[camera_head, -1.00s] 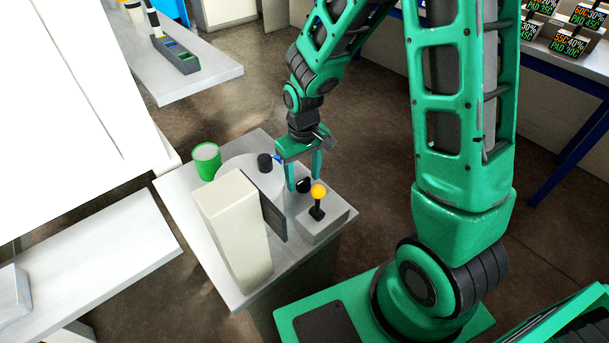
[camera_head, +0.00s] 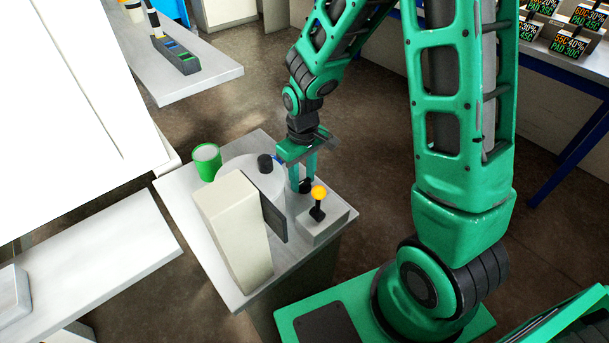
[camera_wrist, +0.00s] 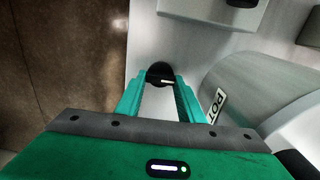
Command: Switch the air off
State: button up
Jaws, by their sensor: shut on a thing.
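A round black knob (camera_wrist: 160,72) with a white mark sits on the light table top, and it also shows in the head view (camera_head: 305,187). My gripper (camera_wrist: 163,84) points down at it, with one green fingertip on each side, and is shut on the knob. In the wrist view the white mark lies nearly level, pointing right. In the head view my gripper (camera_head: 303,178) stands behind the lever box, and its fingers partly cover the knob. I see no label on the knob.
A grey box (camera_head: 322,228) with a yellow-topped lever (camera_head: 318,193) stands close in front of the knob. To the left are a pale cylinder (camera_head: 236,166) marked POT, a tall cream box (camera_head: 228,215) and a green cup (camera_head: 207,160). The table's right edge is close.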

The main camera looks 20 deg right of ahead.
aim_at(304, 180)
jog(key=shift+d, duration=0.15)
jog(key=o, duration=1.1)
jog(key=shift+c, duration=0.2)
notch_tip(304, 180, up, 11)
jog(key=shift+f, duration=0.15)
jog(key=s+d+r+m, duration=0.4)
jog(key=s+d+m, duration=0.1)
jog(key=s+d, duration=0.4)
jog(key=s+d+r+m, duration=0.4)
jog(key=s+d, duration=0.5)
jog(key=s, duration=0.5)
jog(key=shift+s+d+r+m, duration=0.25)
jog(key=shift+s+d+m, duration=0.05)
jog(key=shift+m, duration=0.3)
